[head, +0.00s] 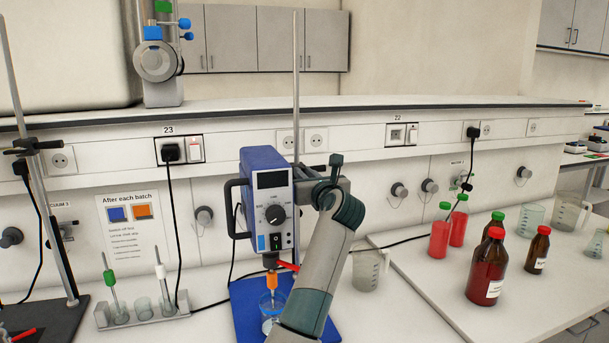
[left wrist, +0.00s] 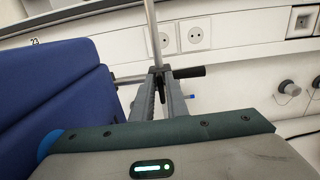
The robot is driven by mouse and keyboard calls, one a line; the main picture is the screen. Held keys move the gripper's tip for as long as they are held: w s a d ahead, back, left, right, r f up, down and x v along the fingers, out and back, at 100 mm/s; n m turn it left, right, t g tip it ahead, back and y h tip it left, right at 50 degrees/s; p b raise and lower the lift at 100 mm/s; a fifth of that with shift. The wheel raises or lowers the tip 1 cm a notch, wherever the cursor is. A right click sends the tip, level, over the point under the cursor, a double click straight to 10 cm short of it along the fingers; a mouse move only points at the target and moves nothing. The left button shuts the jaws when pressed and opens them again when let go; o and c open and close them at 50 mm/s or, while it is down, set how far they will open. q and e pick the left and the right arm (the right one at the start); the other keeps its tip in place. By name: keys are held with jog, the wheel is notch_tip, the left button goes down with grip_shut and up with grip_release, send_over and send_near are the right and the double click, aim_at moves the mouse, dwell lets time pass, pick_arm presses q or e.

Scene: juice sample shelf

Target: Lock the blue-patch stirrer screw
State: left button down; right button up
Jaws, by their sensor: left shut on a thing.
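The blue stirrer (head: 267,165) has a small light-blue patch on its lower front and hangs on an upright metal rod (head: 296,75). An orange collar (head: 271,281) is on its shaft above a glass vessel (head: 271,306) on a blue base (head: 246,318). My left gripper (head: 328,176) is at the clamp behind the stirrer's right side. In the left wrist view its fingers (left wrist: 163,84) are shut at the black-handled stirrer screw (left wrist: 188,72) beside the rod (left wrist: 153,35). The fingers partly hide the screw, so its turn position cannot be told. My right gripper is not in view.
A posted notice (head: 134,230), a rack with electrodes (head: 143,317) and another stand (head: 40,180) are at left. A beaker (head: 368,270) stands behind my forearm. Red-filled bottles (head: 486,270) stand on the right bench. Power cords cross the bench.

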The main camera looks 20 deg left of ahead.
pick_arm(q)
jog(key=shift+w+d+f+m+p, duration=0.1)
jog(key=shift+d+f+m+p, duration=0.15)
jog(key=shift+m+p, duration=2.65)
jog(key=shift+w+d+f+m+p, duration=0.15)
jog(key=shift+f+m+p, duration=0.1)
jog(key=shift+m+p, duration=2.65)
jog(key=shift+w+d+f+m+p, duration=0.15)
jog(key=shift+f+m+p, duration=0.1)
jog(key=shift+m+p, duration=2.6)
jog(key=shift+m+b, duration=0.35)
jog(key=shift+m, duration=0.1)
jog(key=c, duration=1.7)
grip_release()
jog(key=shift+c, duration=0.2)
jog(key=shift+r+n, duration=0.1)
jog(key=shift+n, duration=0.2)
